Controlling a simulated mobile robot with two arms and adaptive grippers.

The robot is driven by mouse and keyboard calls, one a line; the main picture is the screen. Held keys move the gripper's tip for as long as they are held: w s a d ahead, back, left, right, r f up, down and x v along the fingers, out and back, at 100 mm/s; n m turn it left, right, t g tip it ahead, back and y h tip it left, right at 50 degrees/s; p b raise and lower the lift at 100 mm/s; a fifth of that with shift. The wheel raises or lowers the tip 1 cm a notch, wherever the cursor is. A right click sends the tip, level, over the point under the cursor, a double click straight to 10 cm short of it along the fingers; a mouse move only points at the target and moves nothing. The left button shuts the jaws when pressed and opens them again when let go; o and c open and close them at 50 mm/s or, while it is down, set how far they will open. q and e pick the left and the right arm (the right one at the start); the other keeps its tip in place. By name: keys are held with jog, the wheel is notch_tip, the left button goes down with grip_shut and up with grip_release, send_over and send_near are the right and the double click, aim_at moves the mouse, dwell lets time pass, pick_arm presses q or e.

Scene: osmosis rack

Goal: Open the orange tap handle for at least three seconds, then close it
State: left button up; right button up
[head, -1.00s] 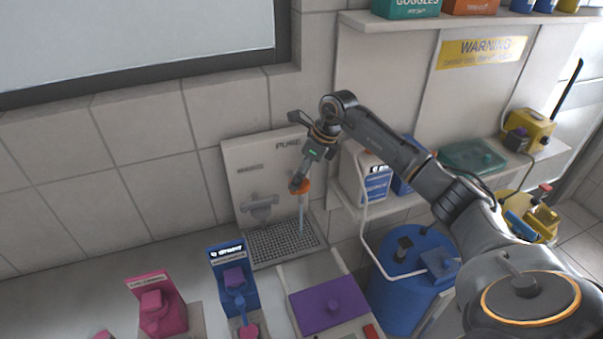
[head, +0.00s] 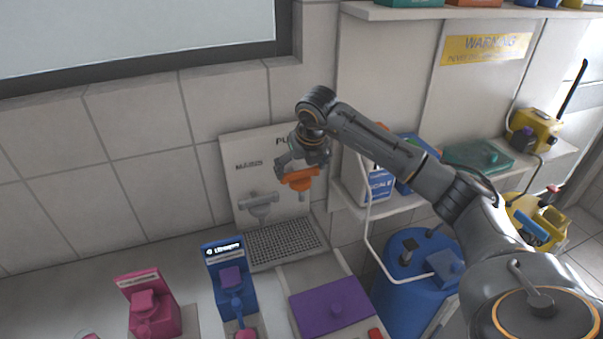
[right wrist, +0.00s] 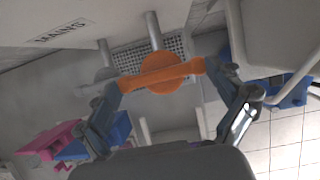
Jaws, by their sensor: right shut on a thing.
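The orange tap handle (head: 299,180) is on the pale wall panel, above the drain grate (head: 283,243). It lies roughly crosswise in the head view, and a short grey spout shows below it. No stream shows under the spout. My right gripper (head: 297,168) is at the handle. In the right wrist view the orange handle (right wrist: 165,76) spans between the two fingers of my right gripper (right wrist: 163,82), which is shut on it. My left gripper is not in view.
A grey tap (head: 259,203) is left of the orange one, under the MAINS label. Pink and blue dispensers and a purple-topped box (head: 331,305) stand on the counter. A blue barrel (head: 413,270) and a shelf with containers are at the right.

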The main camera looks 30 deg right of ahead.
jog(key=shift+m+b, duration=0.35)
jog(key=shift+m, duration=0.45)
jog(key=shift+r+h, duration=0.1)
jog(key=shift+h, duration=0.2)
jog(key=o, duration=0.8)
jog(key=shift+r, duration=0.1)
jog(key=v, duration=1.1)
jog(key=shift+s+a+r, duration=0.1)
jog(key=shift+r, duration=0.3)
jog(key=shift+f, duration=0.1)
